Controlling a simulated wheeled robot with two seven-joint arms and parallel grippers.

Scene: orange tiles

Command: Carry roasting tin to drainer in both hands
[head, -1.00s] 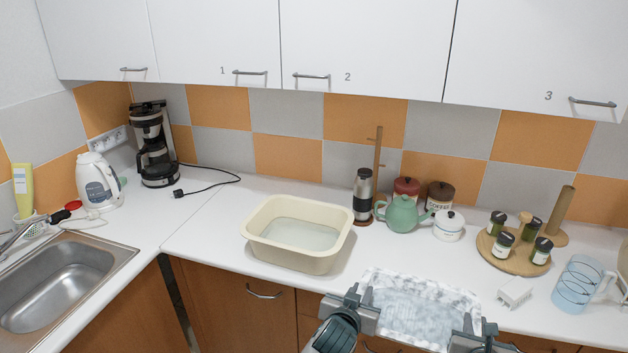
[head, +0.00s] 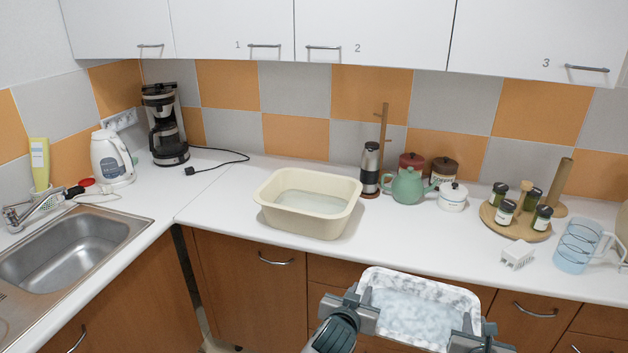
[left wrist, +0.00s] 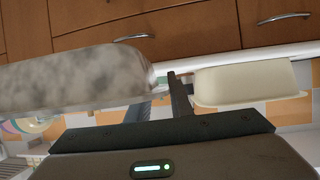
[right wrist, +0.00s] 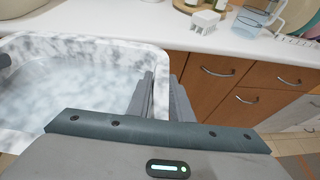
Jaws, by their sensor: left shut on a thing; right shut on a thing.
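The roasting tin (head: 425,298) is a rectangular pan, white and grey marbled, at the bottom of the head view. My left gripper (head: 362,302) is shut on its left side. My right gripper (head: 474,328) is shut on its right side. The tin is in the air in front of the counter and looks roughly level. Its pale inside shows in the right wrist view (right wrist: 75,95), and its side in the left wrist view (left wrist: 70,75). A white rack with plate-like items, perhaps the drainer, shows partly at the top right of the right wrist view (right wrist: 297,38).
A cream basin (head: 264,198) of water stands on the white counter (head: 425,235). A small white slotted holder (head: 517,254), a blue jug (head: 577,246) and a spice tray (head: 500,225) stand to the right. A steel sink (head: 75,250) is at the left.

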